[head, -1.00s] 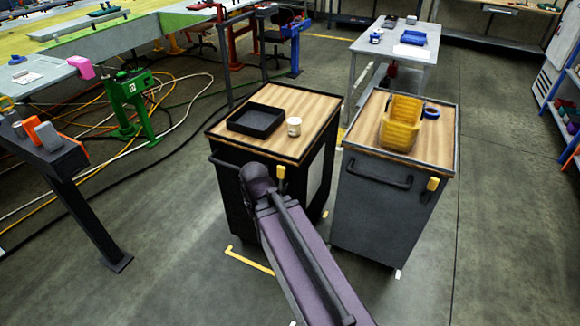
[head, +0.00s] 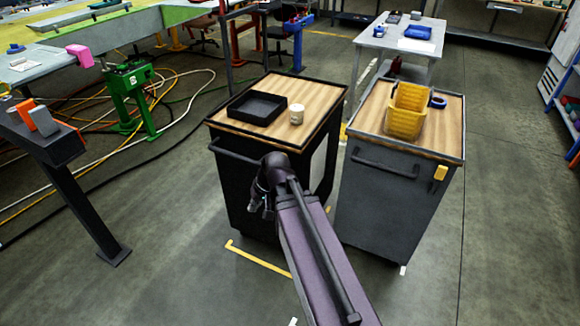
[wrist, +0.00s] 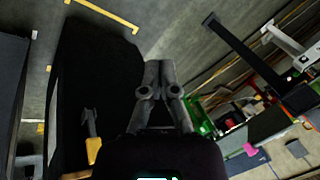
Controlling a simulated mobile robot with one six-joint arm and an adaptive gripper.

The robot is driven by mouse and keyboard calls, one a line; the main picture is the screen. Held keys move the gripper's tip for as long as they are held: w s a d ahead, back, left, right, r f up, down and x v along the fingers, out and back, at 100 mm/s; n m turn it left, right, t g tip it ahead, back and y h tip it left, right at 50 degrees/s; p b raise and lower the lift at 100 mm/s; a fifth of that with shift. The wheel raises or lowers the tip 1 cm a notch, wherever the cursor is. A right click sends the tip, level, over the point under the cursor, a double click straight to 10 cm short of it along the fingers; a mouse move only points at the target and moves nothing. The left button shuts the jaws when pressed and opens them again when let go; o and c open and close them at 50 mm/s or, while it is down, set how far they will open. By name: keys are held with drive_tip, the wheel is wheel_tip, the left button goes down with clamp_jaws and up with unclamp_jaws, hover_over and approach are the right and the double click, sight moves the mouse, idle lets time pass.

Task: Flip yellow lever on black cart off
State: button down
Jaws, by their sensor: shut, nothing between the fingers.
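The black cart (head: 232,180) has a wooden top and a dark front bar. In the wrist view its dark face (wrist: 88,75) fills the left part. The yellow lever (wrist: 93,149) shows there against that dark face, left of my gripper (wrist: 158,66). In the head view the lever is hidden behind my arm. My gripper (head: 259,204) is in front of the cart's front face in the head view, shut and empty. The wrist view shows its fingers together, apart from the lever.
A grey cart (head: 378,205) with its own yellow lever (head: 441,173) stands close on the right, holding a yellow bin (head: 407,112). A black tray (head: 257,109) and a white cup (head: 296,115) sit on the black cart.

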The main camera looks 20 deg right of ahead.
drive_tip(key=w+d+f+m+t+y+b, duration=0.2)
drive_tip(key=w+d+f+t+b, duration=0.1)
drive_tip(key=w+b, duration=0.2)
drive_tip(key=m+t+b, duration=1)
drive_tip(key=t+b, duration=0.2)
drive_tip(key=b, duration=0.2)
approach(290, 157)
drive_tip(key=s+r, duration=0.2)
drive_tip(key=shift+w+a, duration=0.15)
drive_tip(key=shift+a, duration=0.3)
drive_tip(key=shift+f+x, duration=0.2)
drive_tip(key=shift+x, duration=4.8)
